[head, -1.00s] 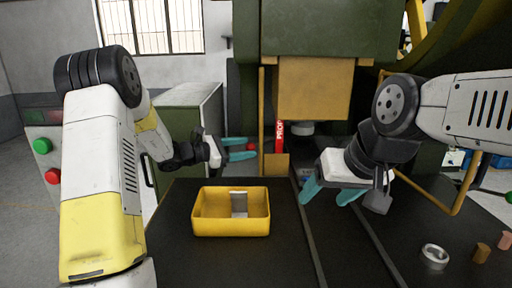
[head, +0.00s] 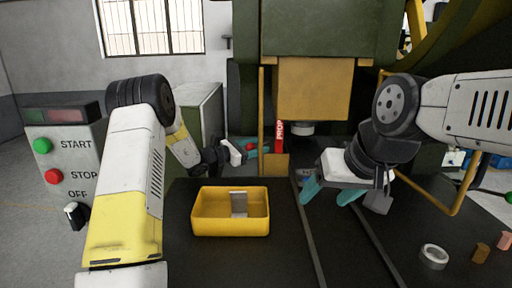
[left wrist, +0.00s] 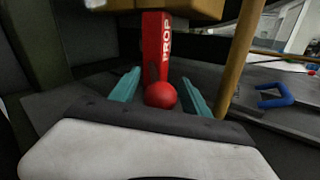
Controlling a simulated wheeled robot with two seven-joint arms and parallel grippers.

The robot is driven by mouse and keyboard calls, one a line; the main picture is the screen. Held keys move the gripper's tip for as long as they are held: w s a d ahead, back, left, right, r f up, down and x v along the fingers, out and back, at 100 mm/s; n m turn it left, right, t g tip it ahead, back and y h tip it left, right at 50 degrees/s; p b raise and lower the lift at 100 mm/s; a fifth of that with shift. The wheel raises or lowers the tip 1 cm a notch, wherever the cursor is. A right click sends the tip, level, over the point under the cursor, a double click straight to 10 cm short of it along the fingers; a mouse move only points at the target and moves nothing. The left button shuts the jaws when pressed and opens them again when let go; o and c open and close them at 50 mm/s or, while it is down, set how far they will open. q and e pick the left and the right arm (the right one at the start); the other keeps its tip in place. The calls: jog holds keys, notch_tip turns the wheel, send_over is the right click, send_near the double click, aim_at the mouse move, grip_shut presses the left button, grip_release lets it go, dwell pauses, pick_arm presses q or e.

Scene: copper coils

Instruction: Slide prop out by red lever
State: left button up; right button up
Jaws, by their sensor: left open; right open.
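The red prop (head: 280,131), lettered PROP, stands upright under the yellow press block (head: 314,88). In the left wrist view the prop (left wrist: 156,45) has a red ball knob (left wrist: 161,95) at its near lower end. My left gripper (left wrist: 160,88) is open, with one teal finger on each side of the knob. Whether the fingers touch it is not clear. In the head view my left gripper (head: 256,150) is small and partly blends with the press base. My right gripper (head: 331,194) is open and empty above the dark table, to the right of the prop.
A yellow tray (head: 231,225) with a grey metal piece stands on the dark table. A metal ring (head: 434,257) and copper pieces (head: 481,254) lie at the right. A yellow post (left wrist: 243,55) stands right of the prop. A START/STOP panel (head: 66,155) is at the left.

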pick_arm(q)
grip_shut()
dwell(1.4)
